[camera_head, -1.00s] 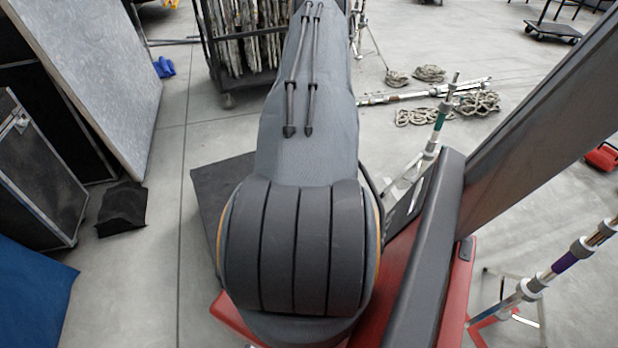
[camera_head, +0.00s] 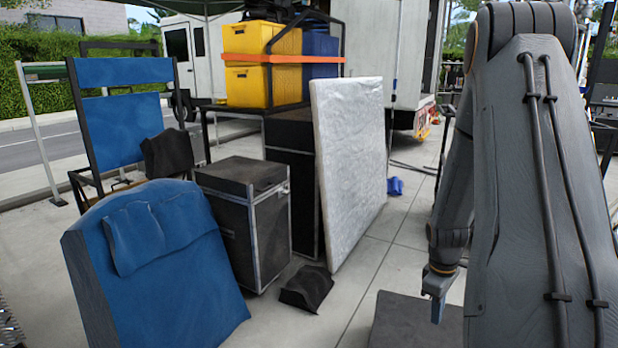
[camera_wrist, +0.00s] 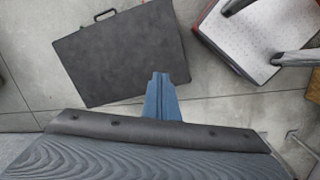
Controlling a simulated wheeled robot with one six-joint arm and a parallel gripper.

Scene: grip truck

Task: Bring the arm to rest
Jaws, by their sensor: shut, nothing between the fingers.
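My arm (camera_head: 545,180) stands folded at the right of the head view, its forearm hanging down. My gripper (camera_head: 436,308) points at the floor from its lower end. The blue fingers are together and empty; they also show in the wrist view (camera_wrist: 158,80). In the wrist view they point toward a flat dark case (camera_wrist: 120,55) with a handle, lying on the floor. The fingertips overlap nothing but bare floor and the case's near edge, and I cannot tell the height between. A dark slab (camera_head: 415,325) lies below the gripper in the head view.
A silver-white panel (camera_head: 345,165) leans on a black case left of the arm. A black trunk (camera_head: 245,215), a blue padded block (camera_head: 155,265) and a small black bag (camera_head: 306,288) stand farther left. Grey floor is clear between the panel and my arm.

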